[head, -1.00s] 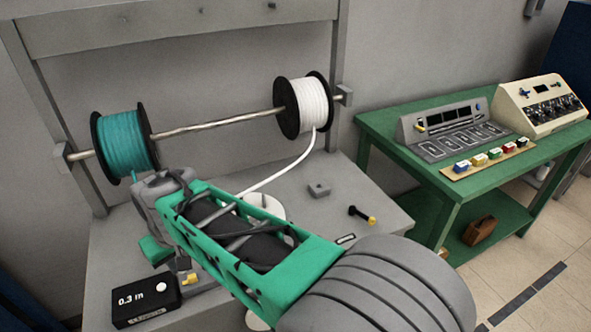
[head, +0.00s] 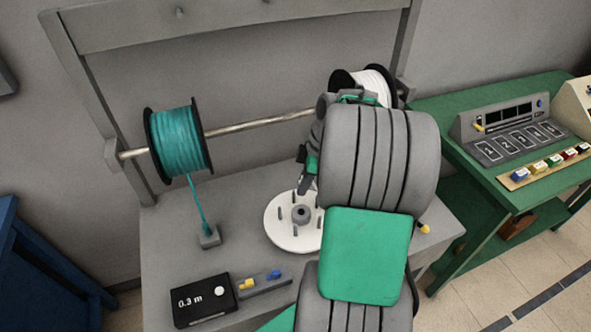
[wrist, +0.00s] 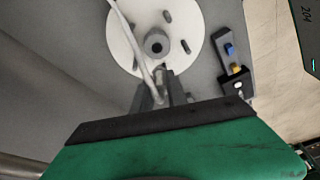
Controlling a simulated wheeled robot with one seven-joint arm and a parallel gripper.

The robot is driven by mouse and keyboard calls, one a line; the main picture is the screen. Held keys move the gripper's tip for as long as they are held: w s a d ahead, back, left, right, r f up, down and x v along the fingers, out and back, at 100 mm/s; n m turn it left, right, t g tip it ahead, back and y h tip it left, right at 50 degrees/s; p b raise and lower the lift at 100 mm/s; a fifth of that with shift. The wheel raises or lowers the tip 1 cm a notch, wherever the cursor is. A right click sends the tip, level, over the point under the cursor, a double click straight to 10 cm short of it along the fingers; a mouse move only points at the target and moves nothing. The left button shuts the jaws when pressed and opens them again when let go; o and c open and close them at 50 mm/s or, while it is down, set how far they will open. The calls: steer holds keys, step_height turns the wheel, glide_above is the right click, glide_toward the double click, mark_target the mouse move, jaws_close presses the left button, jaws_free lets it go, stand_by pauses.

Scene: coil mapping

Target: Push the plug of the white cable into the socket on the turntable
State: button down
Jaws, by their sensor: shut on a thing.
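The white turntable disc (head: 277,236) lies on the grey bench, with a dark round socket hub (head: 301,213) at its middle and several short pegs around it. In the wrist view the disc (wrist: 122,50) and hub (wrist: 156,42) lie just beyond my fingertips. My gripper (wrist: 161,92) is shut on the end of the white cable (wrist: 130,32); the plug is mostly hidden between the fingers. The cable crosses over the disc in that view. In the head view my gripper (head: 307,182) is near the disc's back edge, partly hidden by my arm.
The white spool (head: 373,80) and teal spool (head: 180,140) hang on a metal rod (head: 255,124). The teal cable runs down to a grey block (head: 208,238). A black box (head: 203,300) reading 0.3 m and a strip with yellow and blue pieces (head: 262,283) lie in front.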

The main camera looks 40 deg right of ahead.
mark_target(299, 211)
steer(key=shift+s+b+x, duration=0.1)
steer(key=shift+b+x, duration=0.4)
steer(key=shift+x, duration=0.25)
steer(key=shift+s+b+x, duration=0.15)
steer(key=shift+b+x, duration=0.35)
steer(key=shift+x, duration=0.3)
steer(key=shift+f+b, duration=0.5)
steer(key=shift+f, duration=0.4)
steer(key=shift+d+r, duration=0.1)
steer(key=shift+r, duration=0.05)
steer(key=shift+d, duration=0.1)
steer(key=shift+f+b, duration=1)
steer(key=shift+f, duration=0.15)
steer(key=shift+s+f+b, duration=0.1)
steer(key=shift+f+b, duration=0.85)
steer(key=shift+f, duration=0.1)
steer(key=c, duration=1.2)
jaws_free()
steer(key=shift+c, duration=0.2)
